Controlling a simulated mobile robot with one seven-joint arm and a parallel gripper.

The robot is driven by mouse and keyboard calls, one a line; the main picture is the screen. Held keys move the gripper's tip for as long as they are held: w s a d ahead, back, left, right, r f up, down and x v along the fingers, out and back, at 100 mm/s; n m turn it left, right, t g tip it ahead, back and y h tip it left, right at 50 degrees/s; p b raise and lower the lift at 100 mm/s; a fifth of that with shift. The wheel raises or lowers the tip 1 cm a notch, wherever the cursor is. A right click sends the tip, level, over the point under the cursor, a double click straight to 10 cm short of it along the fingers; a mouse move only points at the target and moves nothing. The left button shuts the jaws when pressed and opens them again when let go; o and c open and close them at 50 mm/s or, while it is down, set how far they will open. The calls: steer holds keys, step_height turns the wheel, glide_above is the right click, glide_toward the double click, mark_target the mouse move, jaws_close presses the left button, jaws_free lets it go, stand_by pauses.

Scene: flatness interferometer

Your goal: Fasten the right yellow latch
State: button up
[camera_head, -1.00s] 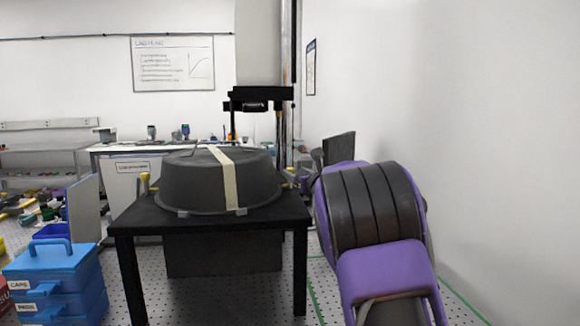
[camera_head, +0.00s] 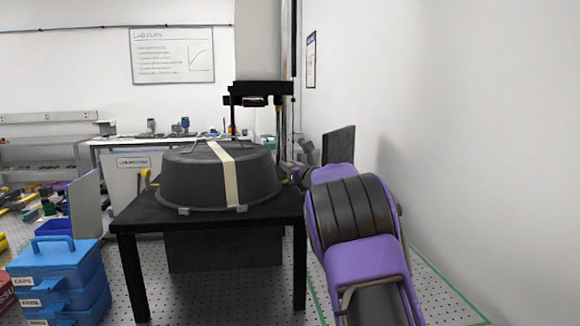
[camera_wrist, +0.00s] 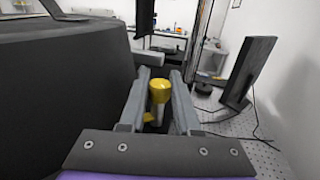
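The right yellow latch (camera_wrist: 160,90) stands upright in the wrist view, with a round yellow top and a pale stem below. My gripper (camera_wrist: 160,74) is open, with one grey finger on each side of the latch. Gaps seem to show between latch and fingers; contact cannot be told. In the head view my gripper is at the right edge of the dark round cover (camera_head: 190,182), and the latch is mostly hidden there. The cover has a cream stripe and sits on a black table (camera_head: 140,212). The left yellow latch (camera_head: 147,177) shows at the cover's left side.
A dark upright panel (camera_wrist: 247,72) stands to the right of my gripper. A tall column with a black head (camera_head: 257,92) rises behind the cover. Blue stacked boxes (camera_head: 62,272) stand at the lower left. The white wall is close on the right.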

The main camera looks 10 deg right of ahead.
jaws_close()
steer(key=shift+f+b, duration=0.2)
steer(key=shift+b, duration=0.45)
steer(key=m+h+b, duration=0.1)
steer(key=h+b, duration=0.1)
steer(key=b, duration=0.1)
steer(key=m+h+b, duration=0.1)
steer(key=b, duration=0.3)
steer(key=shift+t+h+b, duration=0.3)
steer(key=shift+h, duration=0.1)
steer(key=shift+a+f+m+h+b, duration=0.1)
steer(key=shift+m+h+b, duration=0.35)
steer(key=shift+m+h, duration=0.65)
steer(key=shift+h, duration=0.3)
steer(key=shift+d+r+h, duration=0.2)
steer(key=shift+h, duration=0.1)
